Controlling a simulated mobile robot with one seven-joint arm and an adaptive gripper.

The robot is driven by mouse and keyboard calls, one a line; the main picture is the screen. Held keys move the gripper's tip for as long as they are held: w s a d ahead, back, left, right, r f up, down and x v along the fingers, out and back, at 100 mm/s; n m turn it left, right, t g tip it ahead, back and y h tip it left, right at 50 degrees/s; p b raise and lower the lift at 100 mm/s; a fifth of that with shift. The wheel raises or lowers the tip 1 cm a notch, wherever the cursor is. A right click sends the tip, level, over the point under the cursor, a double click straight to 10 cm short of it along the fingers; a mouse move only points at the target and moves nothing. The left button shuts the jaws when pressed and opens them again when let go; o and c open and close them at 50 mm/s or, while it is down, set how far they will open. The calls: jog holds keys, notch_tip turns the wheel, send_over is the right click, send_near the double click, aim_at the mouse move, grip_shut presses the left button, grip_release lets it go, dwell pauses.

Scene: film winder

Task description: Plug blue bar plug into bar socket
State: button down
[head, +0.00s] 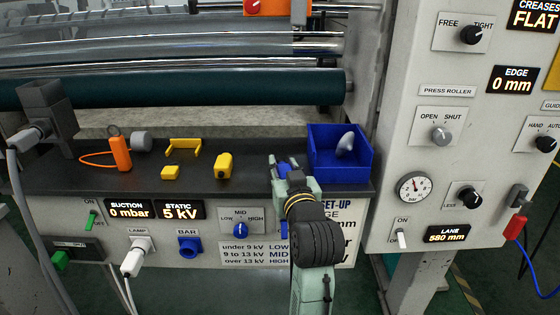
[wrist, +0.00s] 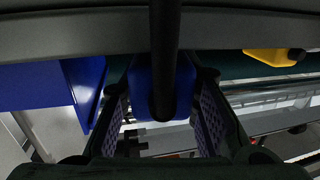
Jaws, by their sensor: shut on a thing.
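The blue bar plug (wrist: 143,95) sits between my gripper's two fingers in the wrist view, with a thick black cable or stem running across its middle. In the head view a small blue part of the plug (head: 284,168) shows between the fingertips. My gripper (head: 285,174) is shut on it over the right part of the dark shelf, left of the blue bin. The blue bar socket (head: 190,247), under the BAR label, is on the front panel, lower and to the left of my gripper. The two are well apart.
The blue bin (head: 325,165) holds a grey object close to my gripper's right. Yellow parts (head: 223,165) and an orange tag (head: 120,153) lie on the shelf. A white lamp plug (head: 133,262) and a selector knob (head: 240,230) flank the socket.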

jog(key=v, duration=0.1)
jog(key=b+v, duration=0.1)
jog(key=v, duration=0.1)
jog(key=shift+f+b, duration=0.3)
jog(key=shift+f, duration=0.05)
jog(key=s+b, duration=0.1)
jog(key=b, duration=0.2)
jog(key=shift+d+b, duration=0.1)
jog(key=shift+b, duration=0.3)
jog(key=b+v, duration=0.7)
jog(key=b, duration=0.4)
jog(key=shift+s, duration=0.35)
